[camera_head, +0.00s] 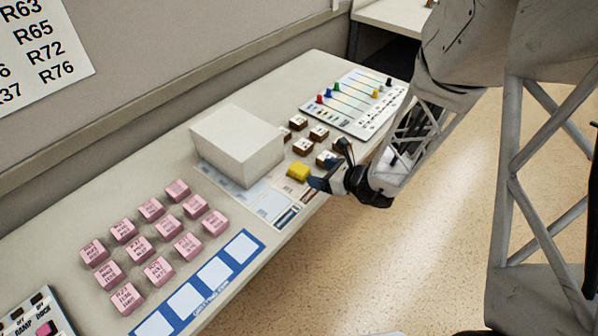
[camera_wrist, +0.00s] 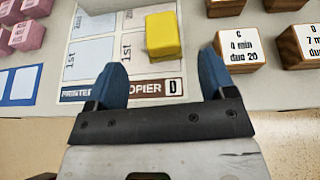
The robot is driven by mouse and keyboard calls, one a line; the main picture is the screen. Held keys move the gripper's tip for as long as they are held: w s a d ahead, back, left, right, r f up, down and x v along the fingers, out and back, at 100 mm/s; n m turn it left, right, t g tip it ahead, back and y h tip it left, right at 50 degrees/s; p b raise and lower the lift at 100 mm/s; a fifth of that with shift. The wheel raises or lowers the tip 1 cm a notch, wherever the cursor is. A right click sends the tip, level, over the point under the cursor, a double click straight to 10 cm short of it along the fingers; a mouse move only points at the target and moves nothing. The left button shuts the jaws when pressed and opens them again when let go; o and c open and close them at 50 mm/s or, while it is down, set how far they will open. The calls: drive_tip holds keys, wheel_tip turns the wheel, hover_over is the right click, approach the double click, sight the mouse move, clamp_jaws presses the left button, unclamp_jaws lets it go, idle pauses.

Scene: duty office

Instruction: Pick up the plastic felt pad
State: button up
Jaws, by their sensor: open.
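A small yellow block (camera_head: 298,172), the thing here most like a felt pad, lies on the desk at the edge of a printed card. My gripper (camera_head: 322,171) is open and empty, to the right of the block at the desk's front edge. Its two blue fingers also show in the wrist view (camera_wrist: 161,68), with a clear gap between them. I cannot tell its exact height above the desk.
A white box (camera_head: 238,145) stands behind the card. Brown labelled blocks (camera_head: 303,147) lie close behind and right of the yellow block. Several pink labelled blocks (camera_head: 140,249) and a blue-edged card (camera_head: 237,248) lie to the left. A slider board (camera_head: 353,101) is at the far end.

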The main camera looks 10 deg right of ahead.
sight(301, 169)
drive_tip(key=shift+x, duration=1.1)
drive_tip(key=shift+x, duration=2.55)
drive_tip(key=c, duration=1)
drive_tip(key=shift+r, duration=0.1)
drive_tip(key=shift+r, duration=1.8)
drive_tip(key=s+d+r, duration=0.1)
drive_tip(key=s+d, duration=0.1)
drive_tip(key=s, duration=1.3)
drive_tip(key=shift+s+d, duration=0.35)
